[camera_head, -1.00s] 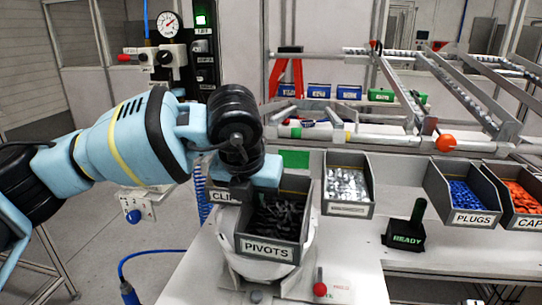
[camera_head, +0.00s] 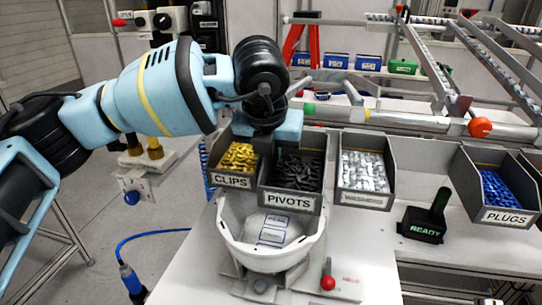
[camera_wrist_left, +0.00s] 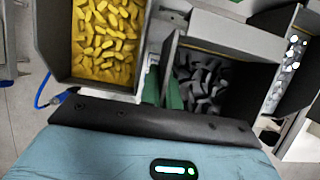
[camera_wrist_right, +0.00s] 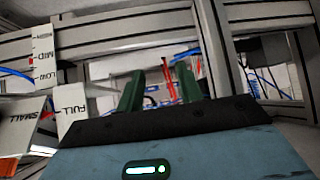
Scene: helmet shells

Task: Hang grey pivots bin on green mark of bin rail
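The grey pivots bin (camera_head: 290,180), full of dark pieces, is upright at the bin rail between the clips bin (camera_head: 235,160) and a bin of light grey parts (camera_head: 364,175). My left gripper (camera_head: 265,148) is shut on its left wall. In the left wrist view, the green fingers (camera_wrist_left: 161,90) straddle that wall of the pivots bin (camera_wrist_left: 222,60). My right gripper (camera_wrist_right: 160,88) is open and empty, facing a metal frame.
A white helmet shell (camera_head: 270,245) sits on its stand just in front of the pivots bin. A black READY block (camera_head: 425,222) and the plugs bin (camera_head: 495,190) are to the right. A red-knobbed lever (camera_head: 327,282) stands at the table's front.

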